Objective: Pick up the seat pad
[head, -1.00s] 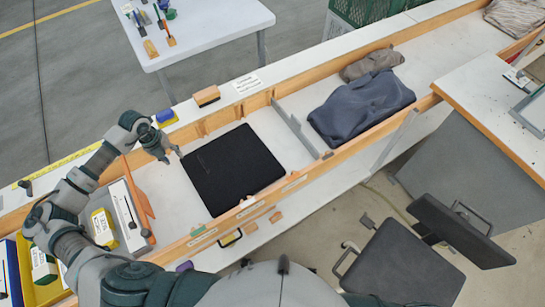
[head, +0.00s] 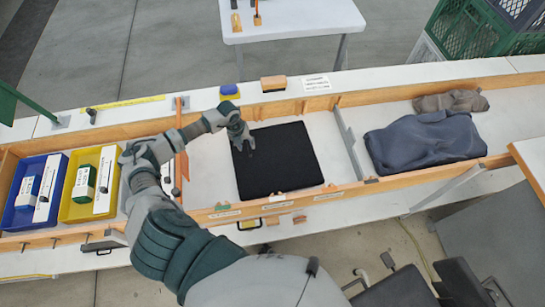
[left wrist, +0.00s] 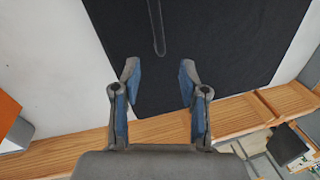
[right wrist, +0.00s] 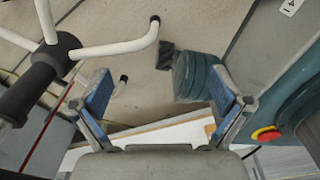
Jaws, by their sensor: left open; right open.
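The seat pad (head: 282,165) is a flat black square lying in a wooden-walled bay of the long bench in the head view. It also fills much of the left wrist view (left wrist: 230,40), with a thin groove or loop line on its surface. My left gripper (head: 246,143) is over the pad's upper left part in the head view. In the left wrist view its two blue-padded fingers (left wrist: 160,72) are spread over the pad near one edge, with nothing between them. My right gripper (right wrist: 160,78) is open and empty, away from the pad, and outside the head view.
A blue-grey folded cloth (head: 425,142) lies right of a grey divider (head: 348,145). Blue (head: 20,212) and yellow (head: 72,208) bins stand left. An orange upright panel (head: 180,150) is near my left arm. White chair-like legs (right wrist: 110,45) are close to my right gripper.

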